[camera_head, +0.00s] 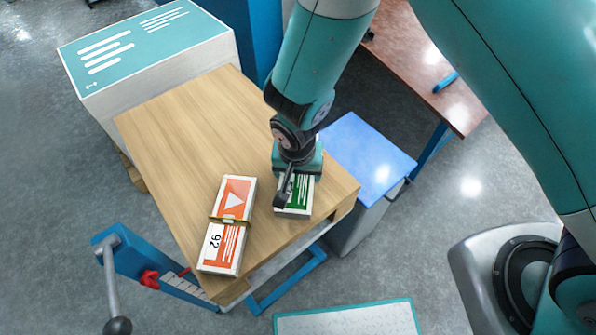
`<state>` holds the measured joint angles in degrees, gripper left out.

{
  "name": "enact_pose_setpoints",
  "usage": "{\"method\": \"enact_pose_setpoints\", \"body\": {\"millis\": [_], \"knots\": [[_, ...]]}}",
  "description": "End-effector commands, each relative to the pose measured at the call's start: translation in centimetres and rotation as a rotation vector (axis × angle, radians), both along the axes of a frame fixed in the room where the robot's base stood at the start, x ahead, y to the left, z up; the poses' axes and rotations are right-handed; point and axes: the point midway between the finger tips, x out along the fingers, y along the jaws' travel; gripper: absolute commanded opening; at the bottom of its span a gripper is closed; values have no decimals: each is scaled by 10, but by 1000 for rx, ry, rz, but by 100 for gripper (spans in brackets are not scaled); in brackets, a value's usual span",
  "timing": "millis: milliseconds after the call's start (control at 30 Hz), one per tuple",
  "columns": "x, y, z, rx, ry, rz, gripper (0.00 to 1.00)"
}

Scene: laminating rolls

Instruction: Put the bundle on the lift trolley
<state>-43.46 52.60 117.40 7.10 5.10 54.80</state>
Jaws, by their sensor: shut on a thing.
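My gripper (290,185) points down over the right front part of a wooden top (180,130). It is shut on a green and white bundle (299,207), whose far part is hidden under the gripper. I cannot tell whether this bundle touches the wood or hangs just above it. An orange and white bundle (236,192) marked 92, with a brown band around its middle, lies to its left, apart from it. The wooden top has blue framing below; I cannot tell for sure whether it is the lift trolley.
A large white and teal box (150,45) stands behind the wooden top. A blue-topped cabinet (365,155) is at right, and a brown table (430,70) beyond it. A blue lever frame (130,262) stands front left. A teal-edged white panel (350,322) is at the bottom.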

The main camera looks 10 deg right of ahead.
Motion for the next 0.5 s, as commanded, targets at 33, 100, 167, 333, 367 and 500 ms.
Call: {"method": "enact_pose_setpoints", "body": {"millis": [33,100,167,333,367,500], "knots": [[0,0,-7,-1,1,0,45],[0,0,-13,-1,0,0,45],[0,0,-15,1,-1,0,45],[0,0,-15,1,-1,0,45],[0,0,-15,1,-1,0,45],[0,0,-19,0,0,0,81]]}}
